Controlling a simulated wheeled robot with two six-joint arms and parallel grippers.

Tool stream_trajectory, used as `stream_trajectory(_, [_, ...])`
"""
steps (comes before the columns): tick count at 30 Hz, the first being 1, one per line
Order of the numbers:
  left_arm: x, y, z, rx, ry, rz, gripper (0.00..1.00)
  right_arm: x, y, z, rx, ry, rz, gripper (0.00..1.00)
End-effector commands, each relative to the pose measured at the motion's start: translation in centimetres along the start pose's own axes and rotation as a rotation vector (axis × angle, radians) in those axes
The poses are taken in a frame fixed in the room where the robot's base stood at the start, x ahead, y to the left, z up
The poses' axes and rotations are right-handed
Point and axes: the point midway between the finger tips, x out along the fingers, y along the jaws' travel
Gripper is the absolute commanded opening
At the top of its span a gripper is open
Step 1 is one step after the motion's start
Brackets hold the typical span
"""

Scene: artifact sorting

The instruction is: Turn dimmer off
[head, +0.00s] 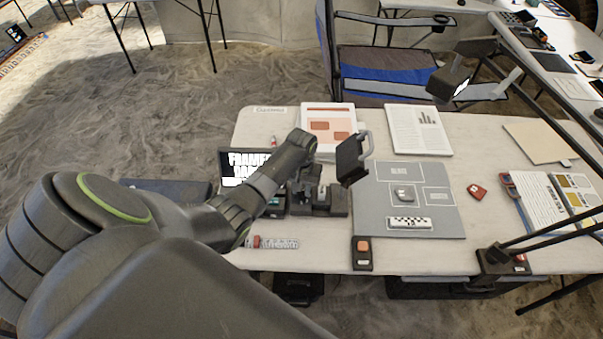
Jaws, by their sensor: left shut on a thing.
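My left arm reaches in from the left over the table (330,264). My left gripper (318,193) is low over a cluster of dark devices at the table's left side. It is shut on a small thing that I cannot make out. A dark box with an orange top (362,253), possibly a switch or dimmer, lies at the front edge, apart from the gripper. A strip with a red piece (272,242) lies at the front left. My right gripper is not in view.
A grey sorting mat (445,225) holds a grey piece (404,193) and a checkered scale bar (408,223). A dark boxy head (351,160) with a grey bracket stands beside the mat. A red item (477,191) lies right of it. Papers (418,130) lie behind.

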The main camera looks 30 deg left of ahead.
Motion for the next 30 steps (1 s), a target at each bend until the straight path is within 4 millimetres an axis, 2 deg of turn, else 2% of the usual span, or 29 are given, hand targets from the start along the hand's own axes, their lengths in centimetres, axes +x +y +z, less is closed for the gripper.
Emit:
stream_trajectory(1, [-0.7, 0.1, -0.1, -0.045, 0.001, 0.001, 0.02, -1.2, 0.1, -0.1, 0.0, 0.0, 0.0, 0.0])
stream_trajectory(12, [-0.6, 0.0, -0.2, -0.396, 0.003, 0.0, 0.02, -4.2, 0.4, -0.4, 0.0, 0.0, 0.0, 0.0])
stream_trajectory(21, [-0.4, 0.0, -0.2, -0.652, 0.005, 0.001, 0.02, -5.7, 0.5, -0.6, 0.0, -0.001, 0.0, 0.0])
stream_trajectory(30, [-0.3, 0.0, -0.3, -0.818, 0.006, 0.002, 0.02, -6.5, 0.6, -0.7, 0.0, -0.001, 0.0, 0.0])
